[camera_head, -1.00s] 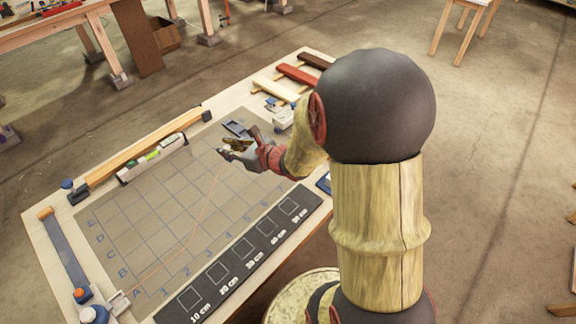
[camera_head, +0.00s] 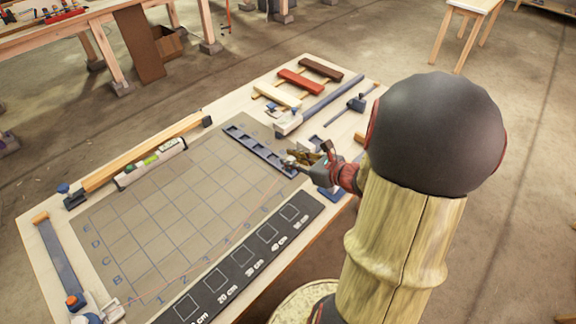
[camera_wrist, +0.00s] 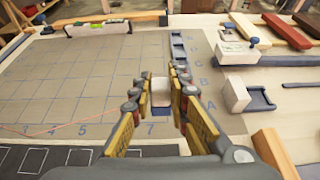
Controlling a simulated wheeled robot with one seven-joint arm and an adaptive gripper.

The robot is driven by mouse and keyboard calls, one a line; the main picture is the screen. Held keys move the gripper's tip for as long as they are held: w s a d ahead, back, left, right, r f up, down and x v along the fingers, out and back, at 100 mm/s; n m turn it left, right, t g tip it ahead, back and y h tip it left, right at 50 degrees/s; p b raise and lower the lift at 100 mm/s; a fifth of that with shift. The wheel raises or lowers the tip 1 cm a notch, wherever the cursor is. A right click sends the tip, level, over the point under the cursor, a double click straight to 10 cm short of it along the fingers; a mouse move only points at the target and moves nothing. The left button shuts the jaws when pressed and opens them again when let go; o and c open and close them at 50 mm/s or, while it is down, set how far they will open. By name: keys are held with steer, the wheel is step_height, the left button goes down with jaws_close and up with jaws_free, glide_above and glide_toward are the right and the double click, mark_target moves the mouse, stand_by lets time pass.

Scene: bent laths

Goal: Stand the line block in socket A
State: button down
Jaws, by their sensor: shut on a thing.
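The line block (camera_wrist: 160,90), small, white above and blue below, sits between the fingertips of my gripper (camera_wrist: 161,95) in the wrist view. My gripper is shut on it. In the head view my gripper (camera_head: 293,162) is over the near end of the dark blue socket rail (camera_head: 258,148), at the right edge of the grid board. The rail also shows in the wrist view (camera_wrist: 179,50), with letters beside it. The letter A (camera_wrist: 211,106) is nearest me. Socket A itself is largely hidden by the right finger. I cannot tell whether the block touches the rail.
A white block with a blue tray (camera_wrist: 236,94) lies right of the rail. Cream, red (camera_head: 300,82) and brown laths lie at the back right. A wooden lath (camera_head: 145,160) runs along the board's far left side. A black strip with squares (camera_head: 245,255) borders the near side. The grid is mostly clear.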

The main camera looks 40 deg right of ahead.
steer(key=w+d+f+b, duration=0.1)
steer(key=w+d+f, duration=0.1)
steer(key=w+d+f+b, duration=0.1)
steer(key=w+f, duration=0.2)
steer(key=w+d+f+b, duration=0.1)
steer(key=w+d+f, duration=0.1)
steer(key=shift+w+d+f+b, duration=0.25)
steer(key=shift+w+d+b, duration=0.05)
steer(key=shift+d+b, duration=0.05)
steer(key=shift+w+d+f, duration=0.1)
steer(key=shift+w+f, duration=0.05)
steer(key=shift+f, duration=0.1)
steer(key=shift+w+d+f+b, duration=0.15)
steer(key=shift+f+b, duration=0.95)
steer(key=shift+f, duration=0.55)
steer(key=shift+f, duration=0.1)
steer(key=shift+f, duration=0.15)
steer(key=c, duration=1.8)
jaws_free()
steer(key=shift+o, duration=0.4)
steer(key=shift+r, duration=0.2)
